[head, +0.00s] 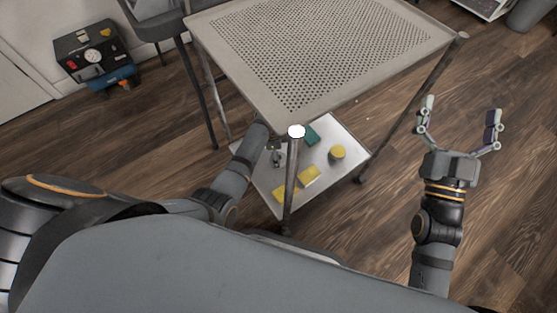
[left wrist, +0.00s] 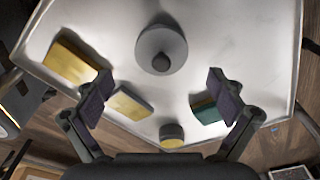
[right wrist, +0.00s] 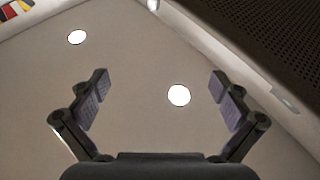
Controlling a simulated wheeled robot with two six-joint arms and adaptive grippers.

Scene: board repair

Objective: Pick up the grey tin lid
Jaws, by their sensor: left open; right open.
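The grey tin lid (left wrist: 146,44) is round with a darker knob at its middle. It lies on the white lower shelf (left wrist: 240,30) at the top middle of the left wrist view. My left gripper (left wrist: 160,84) is open, with nothing between its fingers, and the lid shows beyond the gap between its fingertips. In the head view my left arm reaches in under the upper table top, and its gripper is partly hidden near the front post. I cannot make out the lid there. My right gripper (head: 460,115) is open and empty over the floor, right of the table.
On the shelf stand two yellow blocks (head: 310,175) (head: 284,192), a yellow-topped round tin (head: 337,152) and a teal block (head: 312,135). The perforated upper table top (head: 310,45) and its front post (head: 291,180) hem in the left arm.

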